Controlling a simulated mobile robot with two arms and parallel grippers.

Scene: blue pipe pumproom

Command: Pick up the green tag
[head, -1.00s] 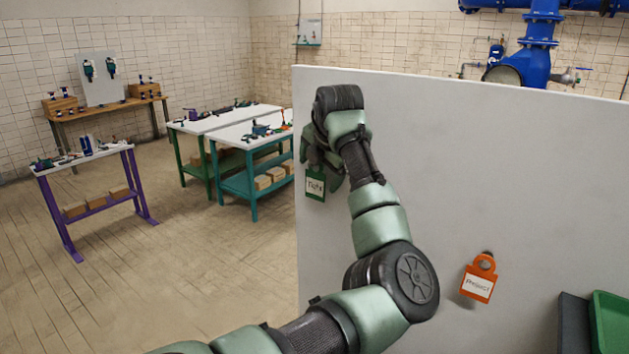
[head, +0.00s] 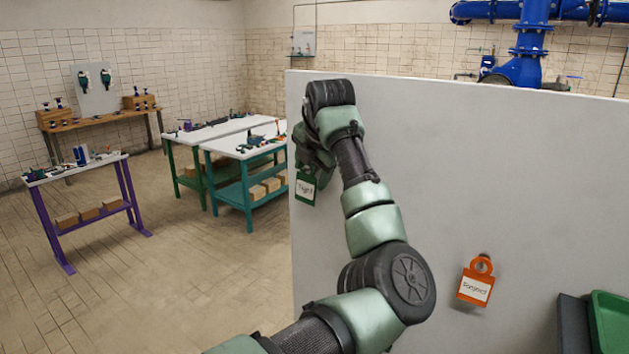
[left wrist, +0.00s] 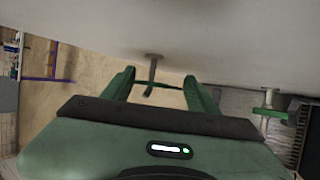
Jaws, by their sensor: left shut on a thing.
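The green tag (head: 305,187) with a white written label shows below my left gripper (head: 308,160) in the head view, at the left edge of the white panel. My left gripper is shut on the tag. In the left wrist view the two fingers (left wrist: 160,88) stand on either side of a thin green edge (left wrist: 158,86), close to a peg (left wrist: 154,60) on the panel. The fingertips are mostly hidden in the head view, and I cannot tell whether the tag is still on the peg. My right gripper is not in view.
The white panel (head: 530,190) fills the right side. An orange tag (head: 476,284) hangs on it lower right. A green tray (head: 611,320) is at the lower right corner. Workbenches (head: 243,150) stand behind on the left, with open floor (head: 180,290) before them.

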